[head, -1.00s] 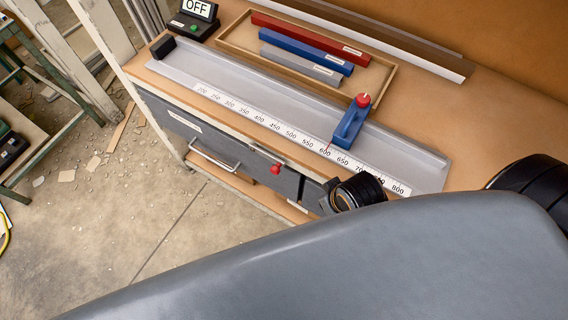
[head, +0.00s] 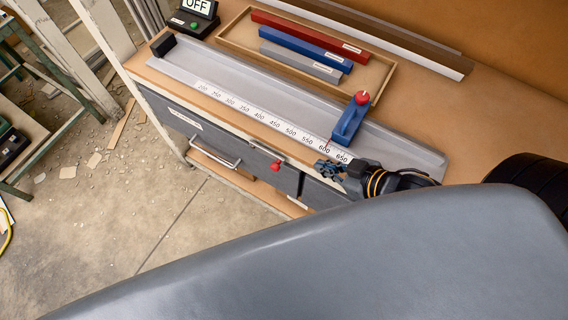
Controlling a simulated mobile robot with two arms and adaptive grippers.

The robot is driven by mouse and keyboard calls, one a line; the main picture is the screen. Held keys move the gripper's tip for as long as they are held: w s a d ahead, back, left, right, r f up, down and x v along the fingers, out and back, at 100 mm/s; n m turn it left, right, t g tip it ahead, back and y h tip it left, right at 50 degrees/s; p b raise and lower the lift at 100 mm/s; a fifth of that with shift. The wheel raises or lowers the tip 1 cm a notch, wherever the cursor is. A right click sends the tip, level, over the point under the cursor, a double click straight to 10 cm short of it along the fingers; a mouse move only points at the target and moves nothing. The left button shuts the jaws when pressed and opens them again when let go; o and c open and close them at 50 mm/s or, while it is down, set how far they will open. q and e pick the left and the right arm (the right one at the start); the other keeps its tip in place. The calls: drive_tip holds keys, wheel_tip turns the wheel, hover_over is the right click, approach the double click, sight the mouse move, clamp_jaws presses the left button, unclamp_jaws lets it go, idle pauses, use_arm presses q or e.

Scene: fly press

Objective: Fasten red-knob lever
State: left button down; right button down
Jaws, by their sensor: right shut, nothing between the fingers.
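A small lever with a red knob (head: 276,167) is on the front face of the grey drawer (head: 190,125), near its right end. A second red knob (head: 362,97) tops the blue stop block (head: 349,121) on the scale rail. My right gripper (head: 322,168) is shut and empty. It is at the bench's front edge, to the right of the drawer lever and apart from it in the picture, with its tips pointing left. It covers part of the scale's right end. My left gripper is not in view.
The grey measuring rail (head: 400,150) runs along the bench front. A wooden tray (head: 232,36) holds red, blue and grey bars. A black box with an OFF sign (head: 198,9) stands at the back left. The drawer has a metal handle (head: 214,154). Floor in front is open.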

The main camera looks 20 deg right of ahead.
drive_tip(key=shift+s+a+r+n+y, duration=0.25)
drive_tip(key=shift+a+r+n+y, duration=0.2)
drive_tip(key=shift+y, duration=0.25)
drive_tip(key=shift+s+a+r+n+y, duration=0.25)
drive_tip(key=shift+a+r+y, duration=0.1)
drive_tip(key=shift+r+y, duration=0.3)
drive_tip(key=shift+w+f, duration=0.1)
drive_tip(key=s+d+f+x, duration=0.1)
drive_tip(key=f+x, duration=0.1)
drive_tip(key=x, duration=1)
drive_tip(key=shift+w+a+f, duration=0.25)
drive_tip(key=shift+f, duration=0.15)
